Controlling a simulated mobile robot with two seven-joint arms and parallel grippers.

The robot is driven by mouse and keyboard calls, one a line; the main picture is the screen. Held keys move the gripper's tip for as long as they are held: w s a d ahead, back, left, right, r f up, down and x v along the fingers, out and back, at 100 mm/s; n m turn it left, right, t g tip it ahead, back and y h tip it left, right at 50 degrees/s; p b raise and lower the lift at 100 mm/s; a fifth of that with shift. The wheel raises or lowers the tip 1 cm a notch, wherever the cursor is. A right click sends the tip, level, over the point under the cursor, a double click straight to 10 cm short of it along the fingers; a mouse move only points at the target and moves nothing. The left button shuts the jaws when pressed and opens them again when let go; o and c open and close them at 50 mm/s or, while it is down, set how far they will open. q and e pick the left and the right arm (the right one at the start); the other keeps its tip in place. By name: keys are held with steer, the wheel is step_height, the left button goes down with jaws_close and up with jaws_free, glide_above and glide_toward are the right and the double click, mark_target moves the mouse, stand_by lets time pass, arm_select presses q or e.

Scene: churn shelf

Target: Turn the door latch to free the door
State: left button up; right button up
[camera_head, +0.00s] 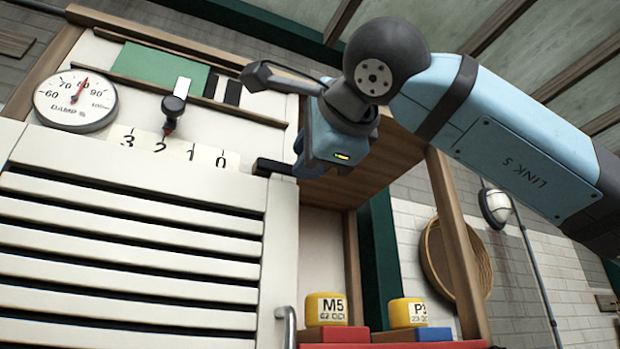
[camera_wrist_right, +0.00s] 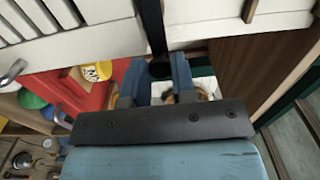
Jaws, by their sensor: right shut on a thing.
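The white slatted door (camera_head: 140,215) fills the lower left of the head view. The dark door latch (camera_head: 271,168) lies at its upper right corner, pointing toward my right gripper (camera_head: 298,168). In the right wrist view the latch (camera_wrist_right: 152,28) is a black bar running down from the top. Its end is between the two blue fingers of my right gripper (camera_wrist_right: 157,78), which is shut on it. The gripper body hides part of the latch in the head view. My left gripper is not in view.
A round damp gauge (camera_head: 75,100), a black lever (camera_head: 175,105) and a number scale sit above the door. A metal door handle (camera_head: 287,326) is at the lower right of the door. Yellow containers (camera_head: 326,308) stand on the shelf beside it. A wooden post (camera_head: 455,240) stands at right.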

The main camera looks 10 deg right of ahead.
steer(key=shift+r, duration=0.1)
steer(key=o, duration=0.9)
steer(key=b+v, duration=0.3)
steer(key=v, duration=1.1)
steer(key=shift+w, duration=0.1)
